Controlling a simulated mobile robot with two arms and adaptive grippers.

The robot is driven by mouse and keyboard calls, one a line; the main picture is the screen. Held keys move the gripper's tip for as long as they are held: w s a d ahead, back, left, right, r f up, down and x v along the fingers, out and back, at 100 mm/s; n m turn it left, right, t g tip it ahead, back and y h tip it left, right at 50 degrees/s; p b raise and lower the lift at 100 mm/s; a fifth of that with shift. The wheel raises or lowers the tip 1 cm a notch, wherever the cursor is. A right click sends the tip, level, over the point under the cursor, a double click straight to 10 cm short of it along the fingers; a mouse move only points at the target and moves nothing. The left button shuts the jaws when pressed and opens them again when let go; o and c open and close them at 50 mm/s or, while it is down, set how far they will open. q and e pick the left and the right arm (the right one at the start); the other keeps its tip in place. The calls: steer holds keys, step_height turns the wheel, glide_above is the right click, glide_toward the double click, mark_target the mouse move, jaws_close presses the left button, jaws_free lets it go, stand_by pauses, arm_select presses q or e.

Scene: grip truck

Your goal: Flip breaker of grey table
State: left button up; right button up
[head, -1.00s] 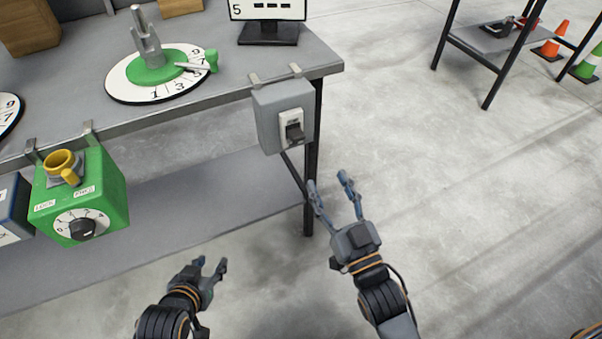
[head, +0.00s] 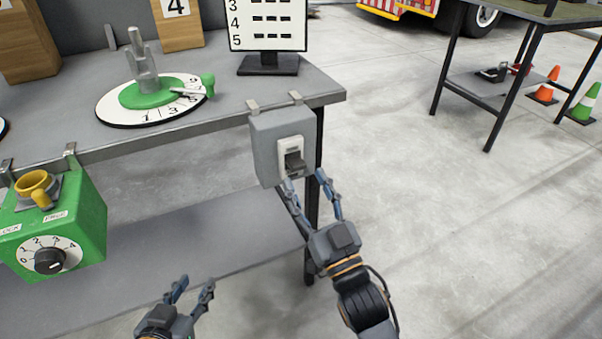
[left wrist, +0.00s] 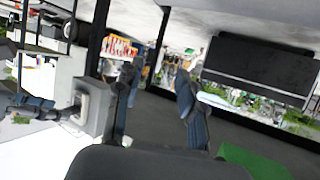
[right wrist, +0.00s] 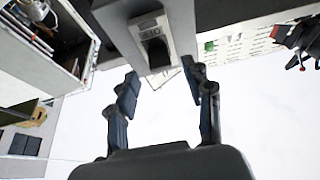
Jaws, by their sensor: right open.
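The breaker is a grey box (head: 268,148) hooked on the right end of the grey table (head: 225,92), with a white plate and a dark switch (head: 294,162) on its front. The switch also shows in the right wrist view (right wrist: 156,50). My right gripper (head: 307,178) is open, its fingertips just below and close to the switch. In the right wrist view the fingers (right wrist: 165,80) stand apart, with nothing between them. My left gripper (head: 193,287) is open and empty, low in front of the table. In the left wrist view its fingers (left wrist: 160,90) are spread.
A green box (head: 75,225) with a dial and yellow ring hangs on the table's left front edge. A numbered disc (head: 110,110) with a green handle and a screen (head: 268,30) are on top. A second table (head: 545,20) and cones (head: 545,88) stand right.

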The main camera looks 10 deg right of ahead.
mark_target(293, 153)
steer(key=shift+x, duration=1.7)
arm_select(q)
steer(key=shift+w+d+r+t, duration=0.2)
steer(key=shift+w+r+t, duration=0.2)
steer(key=shift+r, duration=0.3)
arm_select(e)
jaws_close()
arm_select(q)
steer(key=s+a+f+g+y+p, duration=0.1)
steer(key=s+a+f+g+p, duration=0.15)
steer(key=s+f+g, duration=0.3)
steer(key=s+a+f+g+y+p, duration=0.1)
steer(key=s+a+f+g+p, duration=0.1)
steer(key=s+f+g+p, duration=0.35)
arm_select(e)
steer(key=shift+r+g+h+b, duration=0.3)
steer(key=shift+r+g+b, duration=0.35)
steer(key=shift+b, duration=0.3)
steer(key=g+p, duration=0.1)
steer(key=p, duration=0.4)
steer(key=shift+g, duration=0.25)
arm_select(q)
steer(key=s+f, duration=0.2)
steer(key=f, duration=0.5)
steer(key=s+f, duration=0.2)
steer(key=f, duration=0.6)
steer(key=shift+s+a+f+y, duration=0.2)
steer(key=shift+s+a+y, duration=0.1)
steer(key=shift+a, duration=0.1)
